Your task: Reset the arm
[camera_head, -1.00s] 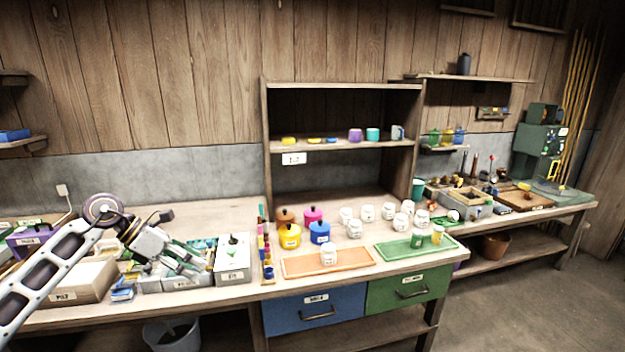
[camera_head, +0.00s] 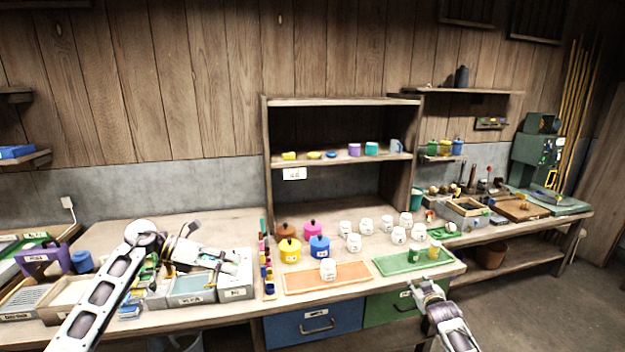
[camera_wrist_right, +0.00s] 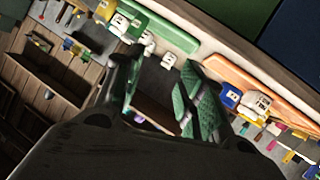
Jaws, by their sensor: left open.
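My left gripper (camera_head: 217,260) is in the head view at the left, above the grey boxes on the bench, open, with nothing visible between its fingers. My right gripper (camera_head: 422,287) is at the bench's front edge, by the green drawer and below the green tray (camera_head: 388,268). In the right wrist view its two green-padded fingers (camera_wrist_right: 160,88) stand apart and the space between them looks empty.
An orange tray (camera_head: 297,285) holds one white jar (camera_head: 328,269). Several white jars (camera_head: 354,243) stand behind the trays. A blue drawer (camera_head: 285,328) is below.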

